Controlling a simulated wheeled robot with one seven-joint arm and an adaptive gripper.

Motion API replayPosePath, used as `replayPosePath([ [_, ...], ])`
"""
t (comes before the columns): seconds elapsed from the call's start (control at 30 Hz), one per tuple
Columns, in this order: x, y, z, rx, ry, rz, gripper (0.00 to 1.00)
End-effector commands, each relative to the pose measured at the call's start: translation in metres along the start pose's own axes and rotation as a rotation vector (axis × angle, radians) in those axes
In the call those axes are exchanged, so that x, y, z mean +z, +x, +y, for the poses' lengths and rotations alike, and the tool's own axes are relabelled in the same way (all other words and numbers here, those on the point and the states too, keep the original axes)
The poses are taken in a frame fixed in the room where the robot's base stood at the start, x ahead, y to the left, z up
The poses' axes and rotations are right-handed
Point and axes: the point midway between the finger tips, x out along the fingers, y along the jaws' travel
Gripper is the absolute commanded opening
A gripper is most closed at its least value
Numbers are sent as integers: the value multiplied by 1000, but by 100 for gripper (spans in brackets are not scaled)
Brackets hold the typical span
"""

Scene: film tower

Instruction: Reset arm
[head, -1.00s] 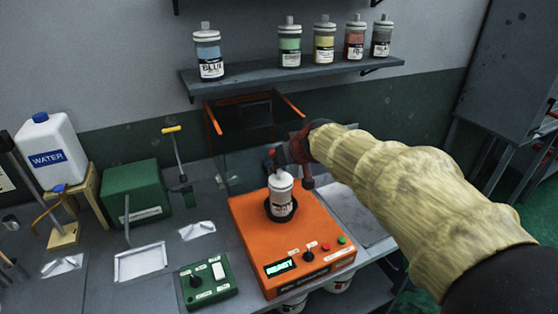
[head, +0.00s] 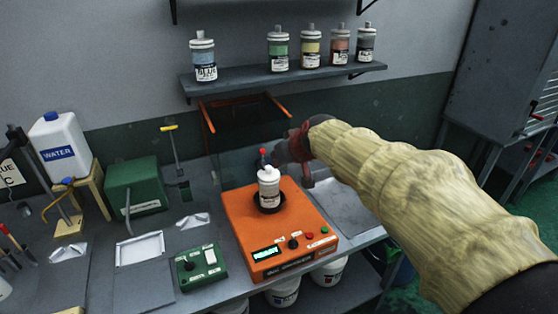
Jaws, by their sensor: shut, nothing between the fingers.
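My gripper (head: 282,155) is at the end of my sleeve-covered arm, in the middle of the head view. It is shut and empty, behind and a little to the right of a white-capped bottle (head: 269,186). The bottle stands upright in the dark round holder on top of the orange machine (head: 240,225). I cannot tell whether the gripper touches the bottle. The machine has a lit green display and several small controls on its front.
A wall shelf (head: 240,83) holds a blue-labelled bottle (head: 203,58) and several other bottles. A water jug (head: 62,148), a green box (head: 137,186) and a green control box (head: 200,270) are on the left. White buckets (head: 283,292) stand below. A grey cabinet (head: 510,80) is at right.

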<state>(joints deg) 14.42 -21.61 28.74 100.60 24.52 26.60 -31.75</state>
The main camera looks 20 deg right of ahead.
Motion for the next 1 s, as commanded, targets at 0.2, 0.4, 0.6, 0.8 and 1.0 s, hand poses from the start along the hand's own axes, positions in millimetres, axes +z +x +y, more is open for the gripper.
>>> replayPosePath([
  [0.2,0,0,0,0,0,0,0],
  [0.4,10,0,-4,-12,67,-35,0],
  [0.6,94,-14,-19,-21,163,-228,0],
  [0.8,186,-83,-53,3,180,-399,0],
  [1.0,263,-158,-77,38,94,-456,0],
])
